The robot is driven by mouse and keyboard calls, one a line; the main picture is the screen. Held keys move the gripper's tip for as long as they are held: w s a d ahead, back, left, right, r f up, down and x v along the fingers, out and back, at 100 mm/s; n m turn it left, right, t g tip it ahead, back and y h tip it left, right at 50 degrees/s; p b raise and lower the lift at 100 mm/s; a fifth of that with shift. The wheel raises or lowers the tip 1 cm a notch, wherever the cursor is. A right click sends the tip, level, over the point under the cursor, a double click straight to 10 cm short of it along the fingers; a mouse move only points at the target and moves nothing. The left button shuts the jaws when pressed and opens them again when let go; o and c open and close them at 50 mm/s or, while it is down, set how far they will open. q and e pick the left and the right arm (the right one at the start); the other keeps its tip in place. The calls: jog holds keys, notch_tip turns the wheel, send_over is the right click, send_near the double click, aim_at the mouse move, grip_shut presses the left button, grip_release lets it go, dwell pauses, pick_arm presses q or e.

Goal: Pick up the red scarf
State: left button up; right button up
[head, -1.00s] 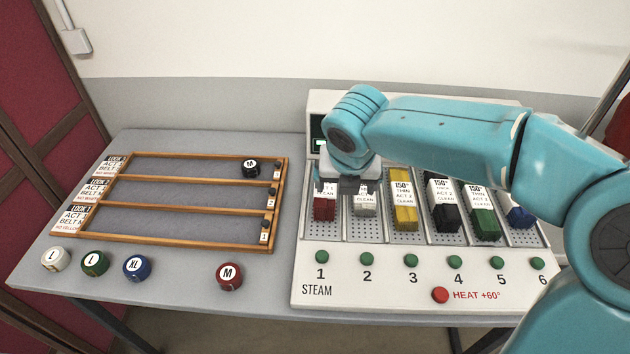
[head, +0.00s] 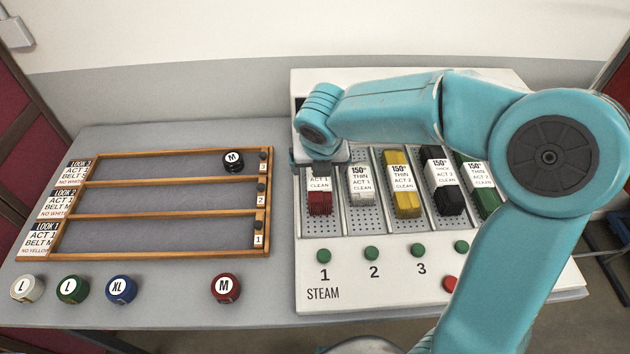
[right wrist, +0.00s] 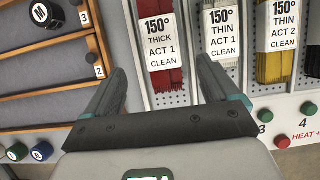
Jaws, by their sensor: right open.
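The red scarf (head: 319,204) lies folded in the leftmost slot of the steam unit, with a white tag on its upper part. In the right wrist view the red scarf (right wrist: 166,80) shows below its tag, which reads 150°, thick, act 1, clean. My right gripper (head: 316,165) is over the upper end of this slot. In the right wrist view the right gripper (right wrist: 160,68) is open and empty, with one finger to either side of the scarf's slot. The scarf lies beyond the fingertips, apart from them. My left gripper is not in view.
White (head: 361,208), yellow (head: 407,204), black (head: 449,200) and green (head: 484,200) scarves fill neighbouring slots. Green buttons (head: 323,256) line the unit's front. A wooden rack (head: 160,255) stands left, holding a black belt roll (head: 233,161); several rolls (head: 225,289) lie before it.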

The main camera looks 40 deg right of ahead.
aim_at(319, 179)
jog(key=shift+w+d+f, duration=0.1)
jog(key=shift+d+f, duration=0.2)
jog(key=shift+f, duration=0.35)
jog(key=shift+d+f, duration=0.25)
jog(key=shift+f, duration=0.35)
jog(key=x, duration=0.6)
jog(key=shift+w+a+r, duration=0.1)
jog(key=shift+w+r, duration=0.05)
jog(key=shift+w, duration=0.25)
jog(key=shift+s+r, duration=0.1)
jog(key=shift+c, duration=0.6)
jog(key=c, duration=1.1)
